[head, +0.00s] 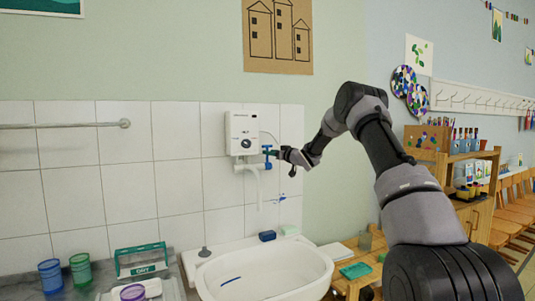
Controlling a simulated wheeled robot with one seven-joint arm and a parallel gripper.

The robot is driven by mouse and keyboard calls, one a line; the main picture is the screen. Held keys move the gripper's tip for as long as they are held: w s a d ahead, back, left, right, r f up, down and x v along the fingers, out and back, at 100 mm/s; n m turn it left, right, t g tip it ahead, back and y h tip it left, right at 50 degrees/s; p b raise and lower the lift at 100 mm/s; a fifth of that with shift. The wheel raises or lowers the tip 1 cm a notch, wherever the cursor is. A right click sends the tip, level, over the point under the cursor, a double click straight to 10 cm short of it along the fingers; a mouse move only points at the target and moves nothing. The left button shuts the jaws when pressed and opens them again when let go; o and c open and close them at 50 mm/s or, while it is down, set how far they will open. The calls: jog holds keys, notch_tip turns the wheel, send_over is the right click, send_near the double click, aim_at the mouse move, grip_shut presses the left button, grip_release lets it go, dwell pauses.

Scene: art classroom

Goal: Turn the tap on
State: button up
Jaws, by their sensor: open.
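A white water heater box (241,132) with a dark dial is fixed to the white wall tiles above the sink (265,275). A blue tap (267,150) stands at the box's lower right side, and a white spout pipe (257,183) bends down below the box. My gripper (277,152) comes in from the right and is small in view, at the right side of the blue tap. Its jaws are open. I cannot tell whether they touch the tap. No running water shows under the spout.
A blue cup (51,277), a green cup (81,269) and a green rack (141,261) stand on the counter at left. A dark blue block (267,236) lies on the sink's back rim. A wooden shelf (455,160) with bottles stands at right, behind my arm.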

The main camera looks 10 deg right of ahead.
jog(key=shift+x, duration=1.45)
grip_shut()
dwell(0.3)
